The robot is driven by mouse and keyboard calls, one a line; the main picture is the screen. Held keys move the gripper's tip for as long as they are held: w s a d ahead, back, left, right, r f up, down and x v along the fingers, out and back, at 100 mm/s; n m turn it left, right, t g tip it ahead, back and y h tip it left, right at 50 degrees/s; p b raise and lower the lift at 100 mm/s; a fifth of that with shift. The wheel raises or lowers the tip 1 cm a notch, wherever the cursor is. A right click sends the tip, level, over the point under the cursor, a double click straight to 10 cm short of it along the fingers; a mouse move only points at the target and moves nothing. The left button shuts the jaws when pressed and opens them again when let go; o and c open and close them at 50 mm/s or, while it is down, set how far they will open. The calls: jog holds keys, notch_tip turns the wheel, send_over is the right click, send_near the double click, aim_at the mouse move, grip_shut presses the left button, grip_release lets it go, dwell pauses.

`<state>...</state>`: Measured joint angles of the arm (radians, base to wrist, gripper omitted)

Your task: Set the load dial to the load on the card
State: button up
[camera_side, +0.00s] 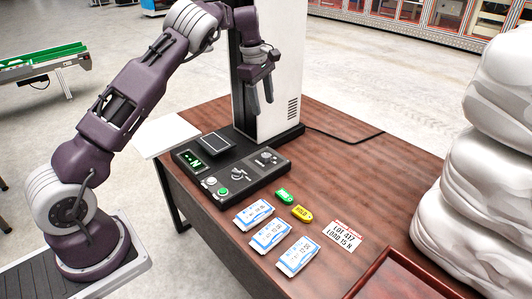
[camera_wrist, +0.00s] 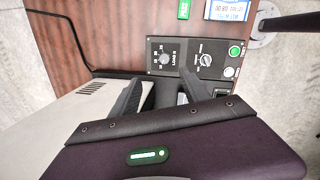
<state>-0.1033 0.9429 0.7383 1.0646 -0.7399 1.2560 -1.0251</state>
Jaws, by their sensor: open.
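The load dial (camera_side: 266,157) is a small round knob at the back right of the black control panel (camera_side: 252,185). In the wrist view the load dial (camera_wrist: 165,60) sits beside the word LOAD, with small scale figures around it; its exact setting is too small to read. The card (camera_side: 343,236) lies flat on the table and reads LOT 417, LOAD 15 N. My gripper (camera_side: 262,108) is open and empty, above and behind the panel near the white column. In the wrist view my gripper (camera_wrist: 160,78) has its fingers apart, pointing toward the dial.
The panel also carries a display (camera_side: 194,160) with green characters, a selector knob (camera_wrist: 205,59), a green button (camera_side: 223,191) and a white button (camera_side: 209,181). Labelled packets (camera_side: 271,234), green (camera_side: 284,195) and yellow (camera_side: 302,213) tags lie in front. The white column (camera_side: 275,75) rises behind.

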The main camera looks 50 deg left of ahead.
jog(key=n+g, duration=0.1)
send_over(266, 155)
notch_tip(266, 155, down, 10)
jog(key=f, duration=0.1)
jog(key=shift+n+g+y, duration=0.3)
jog(key=shift+n+g, duration=0.1)
notch_tip(266, 155, down, 10)
jog(key=shift+r, duration=0.15)
jog(key=shift+c, duration=0.2)
grip_shut()
